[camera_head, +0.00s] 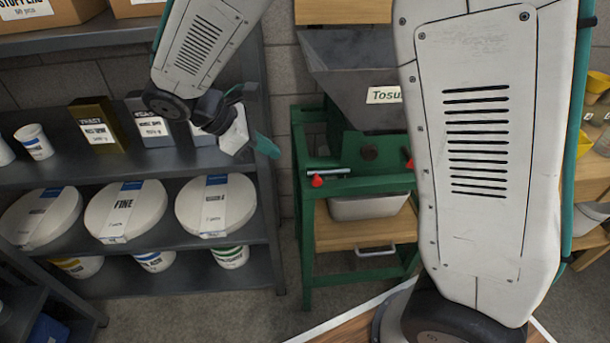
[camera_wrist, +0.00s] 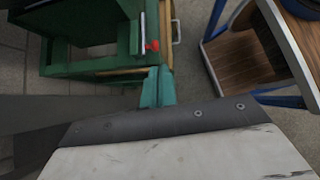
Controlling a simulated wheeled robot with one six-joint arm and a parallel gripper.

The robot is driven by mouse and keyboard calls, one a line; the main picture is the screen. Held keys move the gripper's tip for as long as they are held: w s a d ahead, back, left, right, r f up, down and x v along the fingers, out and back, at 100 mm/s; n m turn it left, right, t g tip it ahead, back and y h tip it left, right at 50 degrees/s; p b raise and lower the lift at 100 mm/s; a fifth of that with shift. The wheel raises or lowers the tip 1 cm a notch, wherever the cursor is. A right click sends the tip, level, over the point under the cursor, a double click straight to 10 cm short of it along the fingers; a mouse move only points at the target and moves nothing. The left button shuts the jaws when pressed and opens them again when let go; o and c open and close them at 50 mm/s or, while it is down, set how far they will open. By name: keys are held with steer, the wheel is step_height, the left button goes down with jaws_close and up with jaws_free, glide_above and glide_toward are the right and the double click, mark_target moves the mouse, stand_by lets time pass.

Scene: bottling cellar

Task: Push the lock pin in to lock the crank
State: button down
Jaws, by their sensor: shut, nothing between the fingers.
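A green machine frame (camera_head: 308,235) carries a grey hopper (camera_head: 350,75) with a label that is partly hidden. On its front left a metal rod (camera_head: 329,171) lies sideways, with a red knob (camera_head: 317,181) just below its left end. A second red piece (camera_head: 409,164) shows at the right, mostly hidden by my arm. I cannot tell which of these is the lock pin or the crank. My gripper (camera_head: 266,146) is left of the frame, its teal fingers shut and empty. In the wrist view the fingers (camera_wrist: 157,88) point toward the red knob (camera_wrist: 152,46), apart from it.
A dark shelf (camera_head: 170,170) with boxes, tubs and white round packs stands at the left, close to my gripper. A grey bin (camera_head: 370,207) sits under the hopper.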

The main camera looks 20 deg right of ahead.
mark_target(314, 180)
steer(key=shift+w+a+f+n+h, duration=0.3)
steer(key=shift+w+a+f+n, duration=0.3)
steer(key=shift+a+f, duration=0.25)
steer(key=shift+d, duration=0.1)
steer(key=x, duration=1.4)
steer(key=shift+w, duration=0.15)
